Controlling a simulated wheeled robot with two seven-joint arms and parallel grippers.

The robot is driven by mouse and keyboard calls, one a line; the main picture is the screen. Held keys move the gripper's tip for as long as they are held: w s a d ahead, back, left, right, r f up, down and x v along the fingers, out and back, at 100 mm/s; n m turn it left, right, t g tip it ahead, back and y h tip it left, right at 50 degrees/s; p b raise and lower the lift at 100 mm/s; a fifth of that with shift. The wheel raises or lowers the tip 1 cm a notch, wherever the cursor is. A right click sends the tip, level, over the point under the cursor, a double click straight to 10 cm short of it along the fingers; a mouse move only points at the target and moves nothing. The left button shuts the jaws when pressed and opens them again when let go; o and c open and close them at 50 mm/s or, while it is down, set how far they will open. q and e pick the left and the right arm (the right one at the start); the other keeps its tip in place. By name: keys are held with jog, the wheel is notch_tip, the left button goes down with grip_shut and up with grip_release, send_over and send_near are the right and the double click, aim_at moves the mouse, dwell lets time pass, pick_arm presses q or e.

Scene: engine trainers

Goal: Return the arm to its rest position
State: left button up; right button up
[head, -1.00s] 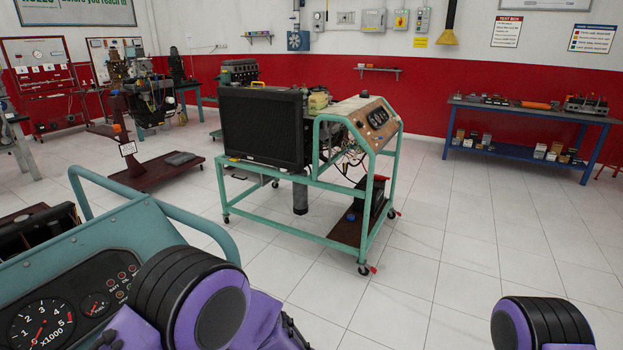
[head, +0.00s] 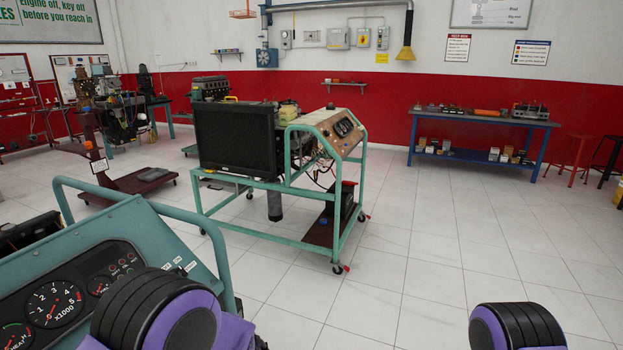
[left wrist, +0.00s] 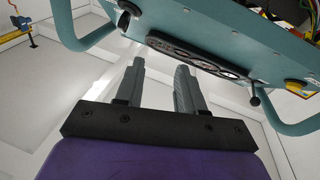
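My left arm (head: 160,315), purple with black joint covers, shows at the bottom of the head view beside the near engine trainer's panel. Its gripper does not show there. In the left wrist view my left gripper (left wrist: 160,85) has its two grey fingers apart with nothing between them. It is below the teal trainer panel (left wrist: 225,45), with a gap visible between them. My right arm (head: 517,326) shows only as a black and purple joint at the bottom right; its gripper is out of view.
The near teal trainer with gauges (head: 95,295) and tube rails fills the lower left. Another trainer with a black radiator (head: 235,137) stands on a wheeled teal frame mid-room. A blue bench (head: 480,121) is at the back right. The floor at right (head: 440,240) is clear.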

pick_arm(q)
jog(key=s+a+f+m+h, duration=0.2)
jog(key=s+f+m+h, duration=0.1)
jog(key=f+h, duration=0.4)
jog(key=s+a+f+m+h, duration=0.1)
jog(key=s+f+m+h, duration=0.25)
jog(key=f, duration=0.65)
jog(key=s+a+f+g, duration=0.2)
jog(key=s, duration=0.5)
jog(key=s+a+f+g+h, duration=0.1)
jog(key=s+f+g, duration=0.1)
jog(key=s, duration=0.6)
jog(key=s+a+f+g+h, duration=0.1)
jog(key=s+a+f+g, duration=0.1)
jog(key=s, duration=0.6)
notch_tip(320, 180, down, 2)
jog(key=shift+a+f+g, duration=0.2)
jog(key=shift+a+g, duration=0.1)
jog(key=shift+g, duration=0.2)
jog(key=shift+h, duration=0.25)
